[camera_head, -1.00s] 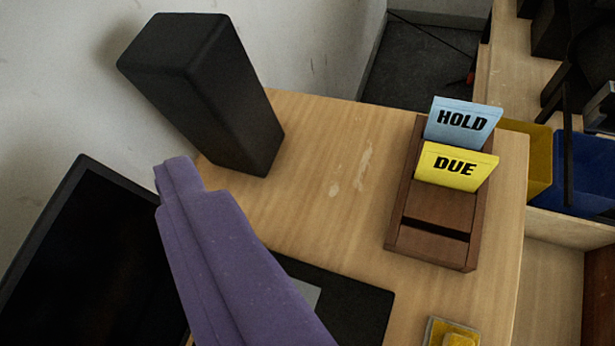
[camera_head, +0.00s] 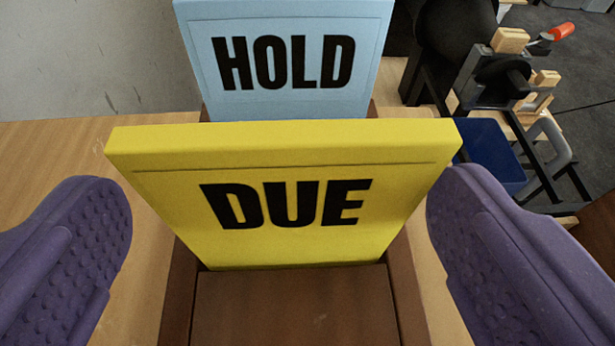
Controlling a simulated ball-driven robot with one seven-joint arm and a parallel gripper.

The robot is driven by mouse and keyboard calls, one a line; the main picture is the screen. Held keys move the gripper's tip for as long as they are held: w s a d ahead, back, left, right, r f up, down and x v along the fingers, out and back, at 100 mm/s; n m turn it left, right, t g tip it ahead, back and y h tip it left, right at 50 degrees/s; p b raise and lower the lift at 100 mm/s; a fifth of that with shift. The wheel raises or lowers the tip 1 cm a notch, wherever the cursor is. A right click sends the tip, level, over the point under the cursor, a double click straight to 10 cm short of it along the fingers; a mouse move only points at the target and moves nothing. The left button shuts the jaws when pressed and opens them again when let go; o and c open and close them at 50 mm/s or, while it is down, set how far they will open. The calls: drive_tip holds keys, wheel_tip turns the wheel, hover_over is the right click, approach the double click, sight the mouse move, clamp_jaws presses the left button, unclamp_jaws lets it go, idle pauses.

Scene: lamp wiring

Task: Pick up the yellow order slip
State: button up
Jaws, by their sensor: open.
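The yellow order slip (camera_head: 285,195), marked DUE, stands upright in a slot of the brown wooden rack (camera_head: 290,305). It leans back slightly and its top edge is the widest part in view. My gripper (camera_head: 278,215) is open, with one purple padded finger to the left of the slip and one to the right. Neither finger appears to touch it. The slip's lower edge is hidden in the rack.
A light blue slip (camera_head: 285,60) marked HOLD stands close behind the yellow one in the same rack. The wooden tabletop (camera_head: 60,150) is clear at the left. A blue bin (camera_head: 490,155) and dark equipment with clamps are at the right, behind.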

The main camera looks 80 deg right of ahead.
sight(288, 208)
drive_tip(key=x, duration=0.4)
drive_tip(key=shift+d, duration=0.35)
drive_tip(key=shift+a, duration=0.1)
